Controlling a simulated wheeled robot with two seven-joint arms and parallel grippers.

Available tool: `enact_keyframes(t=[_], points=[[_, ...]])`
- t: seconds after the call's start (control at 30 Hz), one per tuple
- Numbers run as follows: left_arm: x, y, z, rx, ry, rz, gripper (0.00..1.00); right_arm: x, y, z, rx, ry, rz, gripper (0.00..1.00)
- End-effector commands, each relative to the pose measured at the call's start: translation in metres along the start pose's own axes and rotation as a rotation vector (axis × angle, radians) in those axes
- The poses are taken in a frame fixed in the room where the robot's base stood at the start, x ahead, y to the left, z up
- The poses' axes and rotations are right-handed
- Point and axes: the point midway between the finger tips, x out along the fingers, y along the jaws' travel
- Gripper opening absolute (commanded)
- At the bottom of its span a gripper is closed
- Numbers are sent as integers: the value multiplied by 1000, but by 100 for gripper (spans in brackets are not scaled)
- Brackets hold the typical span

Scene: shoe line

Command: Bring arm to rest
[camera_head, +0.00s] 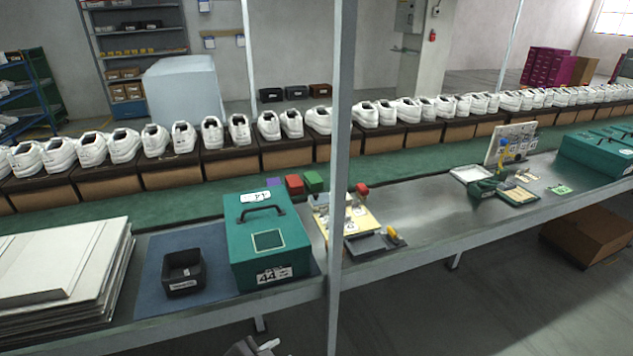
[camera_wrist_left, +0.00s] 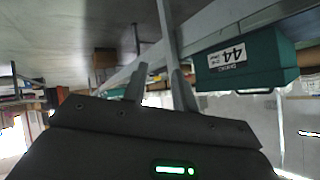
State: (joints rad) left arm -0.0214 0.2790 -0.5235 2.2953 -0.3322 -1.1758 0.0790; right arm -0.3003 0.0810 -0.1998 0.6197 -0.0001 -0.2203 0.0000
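My left gripper shows in the left wrist view (camera_wrist_left: 160,82), with two grey fingers apart and nothing between them. In the head view a small grey part at the bottom edge (camera_head: 250,347) looks like this gripper, in front of and below the table edge; most of it is cut off. It is clear of the table and touches nothing that I can see. My right gripper is in neither view.
A grey metal table (camera_head: 430,225) carries a teal box marked 44 (camera_head: 240,235), which also shows upside down in the left wrist view (camera_wrist_left: 270,65). A black bin (camera_head: 184,284) and stacked white boards (camera_head: 60,265) stand left. An upright post (camera_head: 340,120) crosses the view.

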Motion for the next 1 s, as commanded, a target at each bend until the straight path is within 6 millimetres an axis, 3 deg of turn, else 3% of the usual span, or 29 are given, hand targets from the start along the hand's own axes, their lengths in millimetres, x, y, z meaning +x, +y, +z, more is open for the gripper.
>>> enact_keyframes(t=[0.03, 0.2, 0.4, 0.6, 0.87, 1.0], points=[[-12, 3, 30, -113, -83, -16, 28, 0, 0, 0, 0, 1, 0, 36], [-53, 9, 112, -375, -323, -66, 28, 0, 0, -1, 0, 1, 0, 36], [-98, 26, 176, -564, -523, -94, 28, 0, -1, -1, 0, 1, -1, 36], [-139, 45, 222, -703, -683, -110, 28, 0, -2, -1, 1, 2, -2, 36], [-75, 62, 272, -693, -703, -91, 28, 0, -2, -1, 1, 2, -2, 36], [-43, 80, 310, -692, -723, -78, 28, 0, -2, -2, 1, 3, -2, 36]])
